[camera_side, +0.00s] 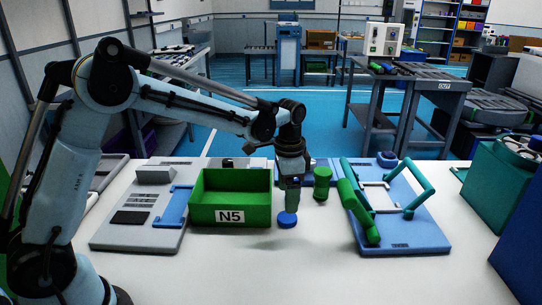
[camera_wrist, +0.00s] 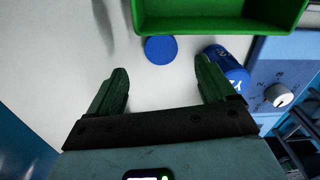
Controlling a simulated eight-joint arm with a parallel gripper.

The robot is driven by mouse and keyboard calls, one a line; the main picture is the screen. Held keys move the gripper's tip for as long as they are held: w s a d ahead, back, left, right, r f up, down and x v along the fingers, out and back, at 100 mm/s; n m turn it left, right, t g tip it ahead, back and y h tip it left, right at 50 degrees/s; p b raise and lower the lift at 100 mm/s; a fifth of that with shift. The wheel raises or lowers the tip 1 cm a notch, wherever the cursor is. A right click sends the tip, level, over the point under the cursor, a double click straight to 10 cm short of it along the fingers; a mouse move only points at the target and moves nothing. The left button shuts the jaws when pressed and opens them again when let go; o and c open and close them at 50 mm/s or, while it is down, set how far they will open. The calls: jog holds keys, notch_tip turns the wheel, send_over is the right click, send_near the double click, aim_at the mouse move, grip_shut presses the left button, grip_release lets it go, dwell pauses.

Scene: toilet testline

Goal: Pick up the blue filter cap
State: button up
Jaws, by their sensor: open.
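The blue filter cap (camera_side: 287,220) is a small round disc on the white table, just right of the green N5 bin. My gripper (camera_side: 290,190) is above it, pointing down, with a small gap visible between them. In the wrist view the cap (camera_wrist: 160,50) shows as a flat blue circle, just beyond and roughly midway between the fingertips. My gripper (camera_wrist: 161,66) is open there, its two green fingers apart with nothing between them. The cap is not touched by either finger in the wrist view.
The green bin (camera_side: 230,214) stands left of the cap. A green cylinder (camera_side: 322,183) stands close to the right. A blue lettered cylinder (camera_wrist: 228,66) is beside the right finger. A blue fixture with green handles (camera_side: 415,236) lies further right. The table front is clear.

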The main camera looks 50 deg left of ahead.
aim_at(287, 217)
jog(key=shift+f, duration=3.4)
jog(key=shift+c, duration=0.3)
jog(key=c, duration=1)
jog(key=shift+r, duration=0.15)
jog(key=shift+c, duration=0.2)
